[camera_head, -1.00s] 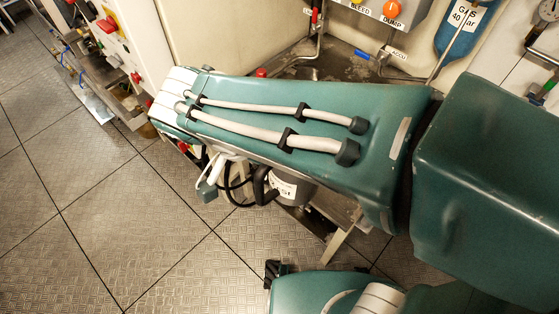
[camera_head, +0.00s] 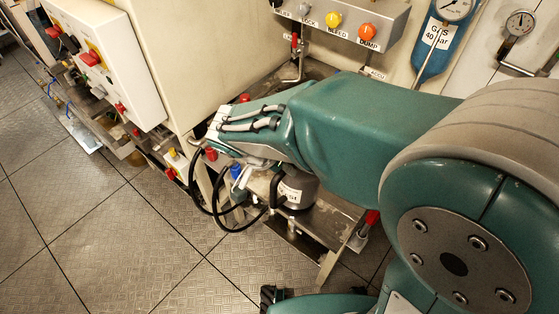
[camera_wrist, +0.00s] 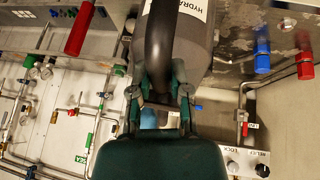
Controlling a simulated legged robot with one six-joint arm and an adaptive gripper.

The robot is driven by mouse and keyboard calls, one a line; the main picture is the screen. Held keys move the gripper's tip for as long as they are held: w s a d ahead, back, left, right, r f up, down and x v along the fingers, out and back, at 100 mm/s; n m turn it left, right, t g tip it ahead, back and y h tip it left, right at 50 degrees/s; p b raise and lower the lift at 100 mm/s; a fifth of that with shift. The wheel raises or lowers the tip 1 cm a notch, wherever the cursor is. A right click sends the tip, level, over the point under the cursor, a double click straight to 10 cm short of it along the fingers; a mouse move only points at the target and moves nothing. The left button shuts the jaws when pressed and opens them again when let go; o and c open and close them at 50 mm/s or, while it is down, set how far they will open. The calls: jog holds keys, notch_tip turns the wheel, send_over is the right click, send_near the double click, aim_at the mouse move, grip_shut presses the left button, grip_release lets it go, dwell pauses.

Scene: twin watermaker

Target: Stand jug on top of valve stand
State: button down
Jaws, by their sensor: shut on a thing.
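The jug (camera_head: 300,188) is a grey cylinder with a white label and a dark handle. In the wrist view the jug (camera_wrist: 195,45) is at top centre, with its curved black handle between the fingers of my gripper (camera_wrist: 160,88). My gripper is shut on the handle. In the head view my arm covers most of the gripper and the jug's top. The valve stand (camera_head: 328,230) is a low metal stand beneath and around the jug. Its top (camera_wrist: 232,60) shows beside the jug in the wrist view. I cannot tell whether the jug's base touches it.
Red and blue valve knobs (camera_wrist: 262,62) stick out near the jug. Black hoses (camera_head: 225,215) loop left of it. A red-handled valve (camera_head: 372,218) is at the stand's right. A control panel (camera_head: 350,20) and cabinet are behind. Open tiled floor (camera_head: 130,240) lies at left and front.

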jog(key=shift+d+f, duration=0.1)
jog(key=shift+f, duration=0.65)
jog(key=shift+a+f, duration=0.1)
jog(key=shift+a, duration=0.15)
jog(key=c, duration=0.6)
grip_release()
jog(key=shift+s+a+f, duration=0.1)
jog(key=shift+a, duration=0.05)
jog(key=shift+d, duration=0.2)
jog(key=v, duration=1.2)
jog(key=s+d+n+y, duration=0.1)
jog(key=s+d+n, duration=0.1)
jog(key=d, duration=0.5)
jog(key=s+d+r+n+t+y, duration=0.1)
jog(key=s+d+n+y, duration=0.1)
jog(key=d, duration=0.4)
jog(key=s+d+r+n+t+y, duration=0.1)
jog(key=s+d+n+y, duration=0.1)
jog(key=d, duration=0.5)
jog(key=shift+s+d+r+n, duration=0.1)
jog(key=shift+s+d+n, duration=0.05)
jog(key=shift+s+n, duration=0.25)
jog(key=shift+s+d+r+n, duration=0.15)
jog(key=shift+s+n, duration=0.15)
jog(key=shift+s, duration=0.2)
